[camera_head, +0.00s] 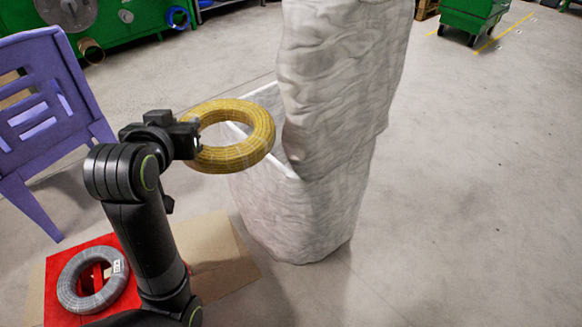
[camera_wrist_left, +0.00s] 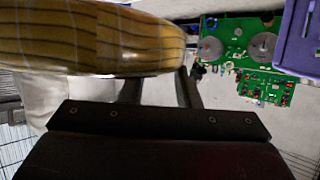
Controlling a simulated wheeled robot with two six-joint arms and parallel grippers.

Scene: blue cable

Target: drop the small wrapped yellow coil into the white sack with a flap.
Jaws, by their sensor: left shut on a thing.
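The yellow coil (camera_head: 262,135) is a wrapped ring, held up in front of the white sack's open mouth. My left gripper (camera_head: 196,136) is shut on the coil's left side in the head view. In the left wrist view the coil (camera_wrist_left: 90,40) fills the upper left, close to the gripper fingers (camera_wrist_left: 160,88). The white sack (camera_head: 300,215) stands on the floor, with its tall flap (camera_head: 345,75) raised at the back right. The coil overlaps the mouth's left part in the head view; its exact height above the rim is hard to tell. My right gripper is not in view.
A grey coil (camera_head: 72,296) lies on a red surface (camera_head: 62,262) at the lower left, with cardboard (camera_head: 228,262) beside it. A purple chair (camera_head: 50,120) stands at the left. Green machinery (camera_head: 120,25) is behind. The floor right of the sack is clear.

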